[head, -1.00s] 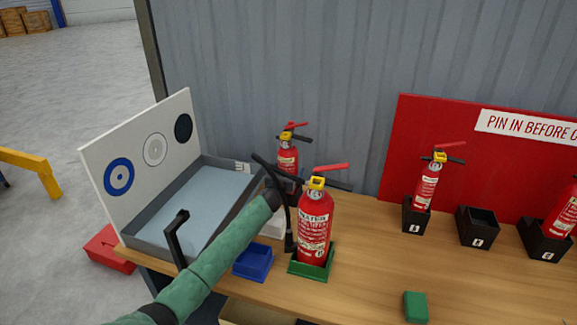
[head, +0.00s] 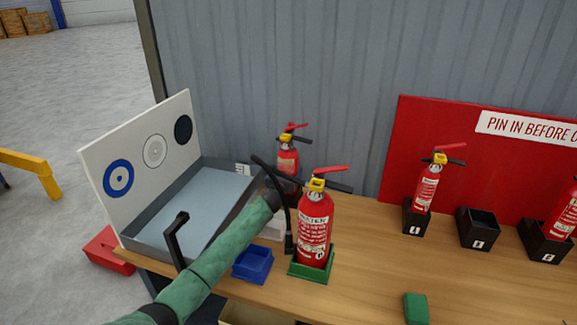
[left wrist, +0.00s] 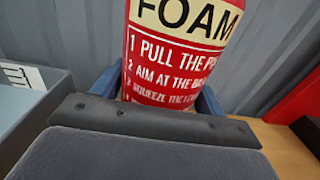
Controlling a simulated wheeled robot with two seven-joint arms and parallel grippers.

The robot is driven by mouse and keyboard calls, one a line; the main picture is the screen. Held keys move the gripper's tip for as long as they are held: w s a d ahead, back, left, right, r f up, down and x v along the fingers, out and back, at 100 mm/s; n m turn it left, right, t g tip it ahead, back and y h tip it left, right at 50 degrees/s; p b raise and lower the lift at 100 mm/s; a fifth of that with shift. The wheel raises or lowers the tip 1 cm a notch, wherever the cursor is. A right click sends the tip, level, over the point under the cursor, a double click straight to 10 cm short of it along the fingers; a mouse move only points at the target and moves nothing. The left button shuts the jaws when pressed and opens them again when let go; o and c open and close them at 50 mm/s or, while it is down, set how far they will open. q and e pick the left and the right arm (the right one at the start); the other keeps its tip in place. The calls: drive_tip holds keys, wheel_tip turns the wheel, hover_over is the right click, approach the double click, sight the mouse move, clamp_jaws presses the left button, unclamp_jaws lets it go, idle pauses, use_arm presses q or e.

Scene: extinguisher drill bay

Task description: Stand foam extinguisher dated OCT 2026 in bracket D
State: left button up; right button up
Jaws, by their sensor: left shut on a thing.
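The foam extinguisher (head: 287,160) is red with a yellow collar and stands at the back of the bench, its lower part hidden by my arm. In the left wrist view its label (left wrist: 180,22) reads FOAM above printed instructions; no date is legible. My left gripper (left wrist: 160,105) is shut on its body, with a finger on each side. In the head view that gripper is largely hidden behind the front extinguisher and my cuff. Black brackets (head: 416,228), (head: 480,243), (head: 545,257) stand at right; their small letters are unclear, so I cannot tell which is D. My right gripper is not in view.
Another red extinguisher (head: 315,228) stands close in front in a green tray (head: 310,272). A blue tray (head: 253,265) and a grey bin (head: 160,243) are at left. The left and right brackets hold extinguishers; the middle one is empty. A green block (head: 416,308) lies in front.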

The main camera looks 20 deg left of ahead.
sight(288, 156)
use_arm(q)
drive_tip(key=shift+r, duration=0.4)
drive_tip(key=shift+r+p, duration=2.6)
drive_tip(key=shift+r, duration=0.45)
